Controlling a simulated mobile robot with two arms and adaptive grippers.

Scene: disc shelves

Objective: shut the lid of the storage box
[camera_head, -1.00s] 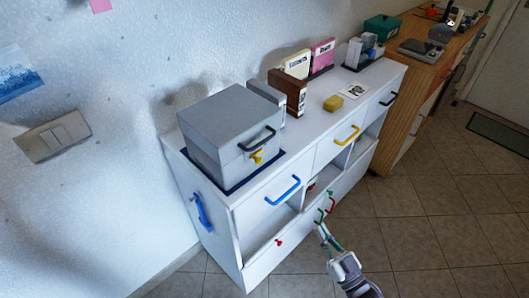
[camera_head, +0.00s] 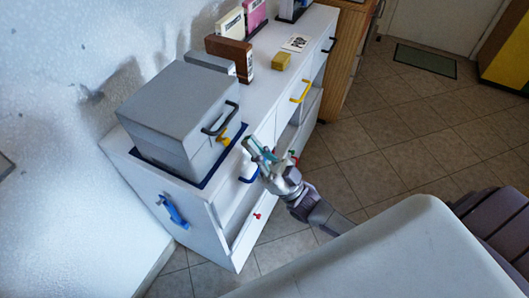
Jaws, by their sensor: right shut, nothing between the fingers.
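The grey storage box (camera_head: 168,157) stands on the near left end of the white cabinet, on a dark blue mat. Its grey lid (camera_head: 175,98) looks flat on top, with no clear gap. A black handle (camera_head: 220,119) and a yellow latch or knob (camera_head: 223,142) are at the front. My right gripper (camera_head: 258,153) is shut and empty. In the picture it is just right of the box front, over the cabinet's front edge; I cannot tell the exact distance. It partly covers the blue drawer handle (camera_head: 249,174). My left gripper is not in view.
A blue handle (camera_head: 173,211) is on the cabinet's side. Tiled floor (camera_head: 375,150) is open to the right.

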